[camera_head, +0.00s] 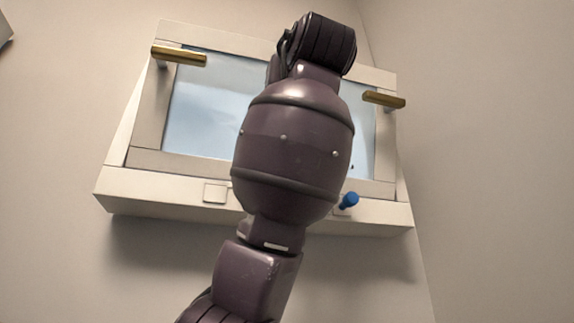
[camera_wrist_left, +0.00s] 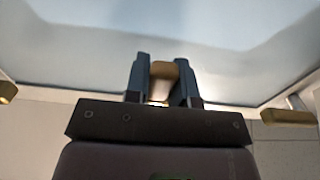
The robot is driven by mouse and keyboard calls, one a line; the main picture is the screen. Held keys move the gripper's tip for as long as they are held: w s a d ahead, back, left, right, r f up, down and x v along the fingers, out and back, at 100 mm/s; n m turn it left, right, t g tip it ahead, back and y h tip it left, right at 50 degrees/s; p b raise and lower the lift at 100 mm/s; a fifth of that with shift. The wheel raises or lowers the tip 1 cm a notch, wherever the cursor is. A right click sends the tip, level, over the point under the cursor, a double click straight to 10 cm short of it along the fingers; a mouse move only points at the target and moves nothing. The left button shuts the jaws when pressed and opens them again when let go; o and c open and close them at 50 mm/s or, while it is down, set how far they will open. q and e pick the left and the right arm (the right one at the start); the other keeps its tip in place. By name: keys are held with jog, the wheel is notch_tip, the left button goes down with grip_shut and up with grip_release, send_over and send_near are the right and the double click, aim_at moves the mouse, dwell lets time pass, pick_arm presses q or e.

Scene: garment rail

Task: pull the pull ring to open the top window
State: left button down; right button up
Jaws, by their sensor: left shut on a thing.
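The top window (camera_head: 205,105) is a pale-framed pane on the wall in the head view. My left arm covers its middle and hides the gripper there. In the left wrist view my left gripper (camera_wrist_left: 160,82) has its two dark fingers closed on a brass-coloured piece, which appears to be the pull ring (camera_wrist_left: 163,70). Only its end shows between the fingers, so its full shape is hidden. The window pane (camera_wrist_left: 220,50) fills the background behind it. My right gripper is in neither view.
Brass bars stick out at the window's left (camera_head: 180,56) and right (camera_head: 384,99) sides. A blue knob (camera_head: 349,200) and a pale square plate (camera_head: 215,193) are on the lower ledge (camera_head: 150,188). A side wall (camera_head: 480,150) stands close on the right.

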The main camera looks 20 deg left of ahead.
pick_arm(q)
jog(key=shift+s, duration=0.15)
jog(key=shift+f+b, duration=0.55)
jog(key=shift+b, duration=0.05)
jog(key=shift+w+a+f+b, duration=0.15)
jog(key=shift+w+f+b, duration=0.2)
jog(key=shift+f, duration=0.15)
jog(key=shift+r, duration=0.1)
jog(key=c, duration=1)
grip_release()
jog(key=shift+s, duration=0.15)
jog(key=shift+o, duration=0.2)
